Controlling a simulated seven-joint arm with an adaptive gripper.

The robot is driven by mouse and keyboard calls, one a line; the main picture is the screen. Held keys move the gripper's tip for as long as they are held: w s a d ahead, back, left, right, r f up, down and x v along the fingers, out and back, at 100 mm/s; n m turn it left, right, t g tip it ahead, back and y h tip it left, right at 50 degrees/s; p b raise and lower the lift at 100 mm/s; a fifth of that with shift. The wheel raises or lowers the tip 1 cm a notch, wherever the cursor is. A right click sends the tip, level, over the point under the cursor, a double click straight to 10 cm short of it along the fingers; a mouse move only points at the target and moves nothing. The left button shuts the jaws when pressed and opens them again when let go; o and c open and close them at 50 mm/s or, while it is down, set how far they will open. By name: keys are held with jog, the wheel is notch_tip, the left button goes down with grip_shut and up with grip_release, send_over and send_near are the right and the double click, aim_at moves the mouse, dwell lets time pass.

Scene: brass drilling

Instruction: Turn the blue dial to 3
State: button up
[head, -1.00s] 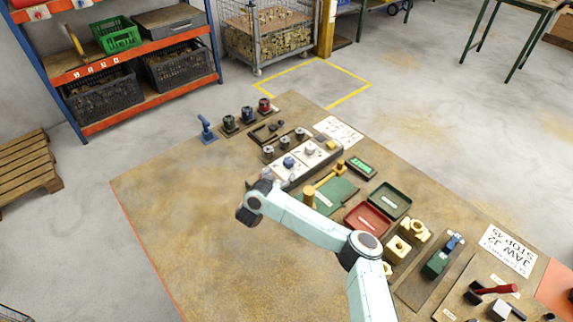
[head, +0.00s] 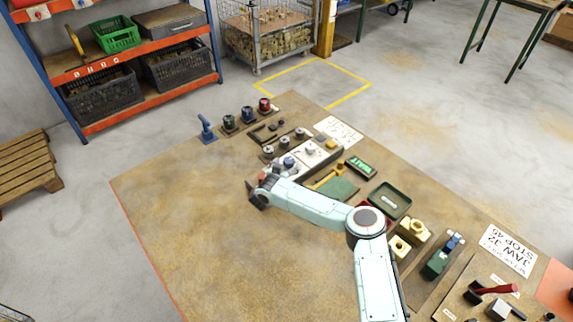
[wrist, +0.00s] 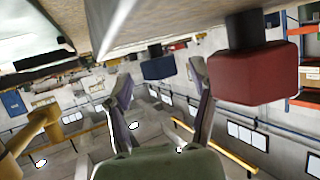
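The blue dial (head: 288,162) sits on the control box with the pale top in the head view. In the wrist view, which shows the bench along the top, the blue dial (wrist: 158,66) appears between my fingertips in the picture, seemingly beyond them. My gripper (wrist: 162,88) is open, with nothing between its fingers that I can see touching. In the head view my gripper (head: 258,195) is low beside the box's near-left end, partly hidden by my arm. A red knob (wrist: 255,75) is large and close at the right in the wrist view. The dial's setting is not readable.
Grey round knobs (head: 284,142) stand behind the box. A lit green display (head: 361,166), a yellow handle (head: 327,178) and a green tray (head: 390,200) lie right of it. The bench (head: 200,220) is clear at left.

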grip_shut()
jog(key=shift+a, duration=0.1)
jog(key=shift+w+a+m+h, duration=0.1)
jog(key=shift+m+h, duration=0.3)
jog(key=shift+w+a+f+m+g+h, duration=0.1)
jog(key=shift+a+m+g+h, duration=0.1)
jog(key=shift+m+g+h, duration=0.45)
jog(key=shift+a+m+g+h, duration=0.15)
jog(key=shift+m+g+h, duration=0.2)
jog(key=shift+m+h, duration=0.8)
jog(key=shift+o, duration=1.2)
grip_release()
jog(key=shift+d, duration=0.1)
